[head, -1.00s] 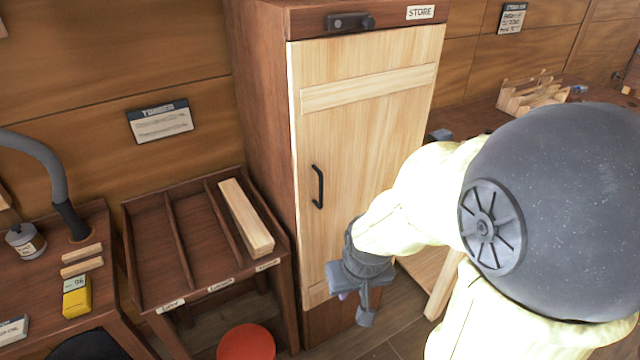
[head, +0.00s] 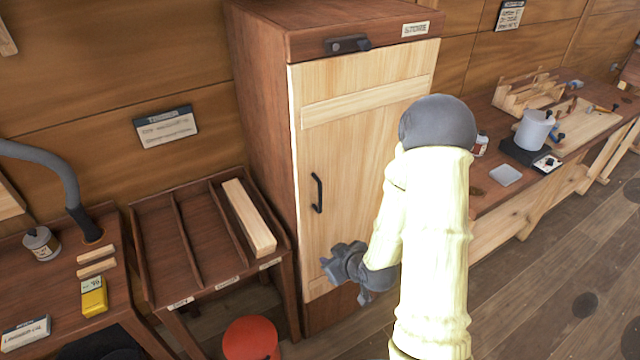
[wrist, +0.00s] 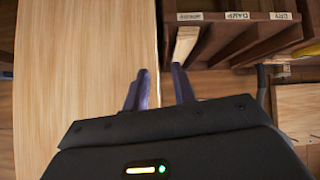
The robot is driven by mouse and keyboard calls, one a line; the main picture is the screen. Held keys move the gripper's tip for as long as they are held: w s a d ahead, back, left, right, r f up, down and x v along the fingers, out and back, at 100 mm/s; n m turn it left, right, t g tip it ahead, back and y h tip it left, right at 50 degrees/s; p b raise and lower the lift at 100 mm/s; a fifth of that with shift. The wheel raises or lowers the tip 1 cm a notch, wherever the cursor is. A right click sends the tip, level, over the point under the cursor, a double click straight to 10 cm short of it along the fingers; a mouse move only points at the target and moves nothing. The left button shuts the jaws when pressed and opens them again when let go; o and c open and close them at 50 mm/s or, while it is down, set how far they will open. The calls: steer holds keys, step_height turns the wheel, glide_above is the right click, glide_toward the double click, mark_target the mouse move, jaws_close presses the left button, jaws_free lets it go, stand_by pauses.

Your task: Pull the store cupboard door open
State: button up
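The store cupboard (head: 258,120) is a tall dark reddish wood cabinet with a pale wood door (head: 360,135). The door looks shut. Its black upright bar handle (head: 317,193) is near the door's left edge. My gripper (head: 328,268) is below the handle, in front of the door's lower part, and apart from the handle. The door (wrist: 85,70) fills the left of that view. The handle does not show there.
A slotted timber rack (head: 185,235) holding a pale plank (head: 248,217) stands left of the cupboard. A red round-topped object (head: 251,340) is on the floor before it. A grey latch bar (head: 347,44) sits above the door. A workbench (head: 485,205) runs off to the right.

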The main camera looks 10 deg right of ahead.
step_height(320, 180, up, 7)
steer(key=d+m+t+h+p, duration=0.1)
steer(key=d+m+t+p, duration=0.1)
steer(key=m+t+p, duration=0.2)
steer(key=t+p, duration=0.2)
steer(key=t, duration=0.2)
steer(key=shift+s+d+m+t, duration=0.25)
steer(key=shift+s+m+t, duration=0.05)
steer(key=shift+s, duration=0.1)
steer(key=shift+w+f, duration=0.1)
steer(key=shift+w, duration=0.05)
steer(key=w+b, duration=0.8)
steer(key=b, duration=0.6)
steer(key=shift+a, duration=0.45)
steer(key=shift+w+b, duration=0.25)
steer(key=shift+b, duration=0.75)
